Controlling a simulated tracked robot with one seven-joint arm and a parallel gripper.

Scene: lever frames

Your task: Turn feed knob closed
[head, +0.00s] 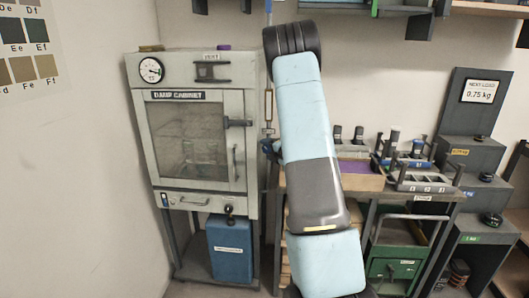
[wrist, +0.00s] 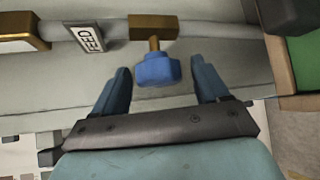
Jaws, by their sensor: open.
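The feed knob (wrist: 157,70) is a blue, faceted knob on a short brass stem under a brass valve block (wrist: 157,27) in the wrist view. A grey pipe runs through the block, with a white tag marked FEED (wrist: 86,39) to its left. My gripper (wrist: 162,78) is open, with one blue finger on each side of the knob. There is a gap between each finger and the knob, and it holds nothing.
A grey damp cabinet (head: 195,125) with a glass door stands left of my arm, with a blue container (head: 230,248) below. A bench (head: 441,196) with trays and tools is at the right. A weighing display (head: 481,91) stands further right.

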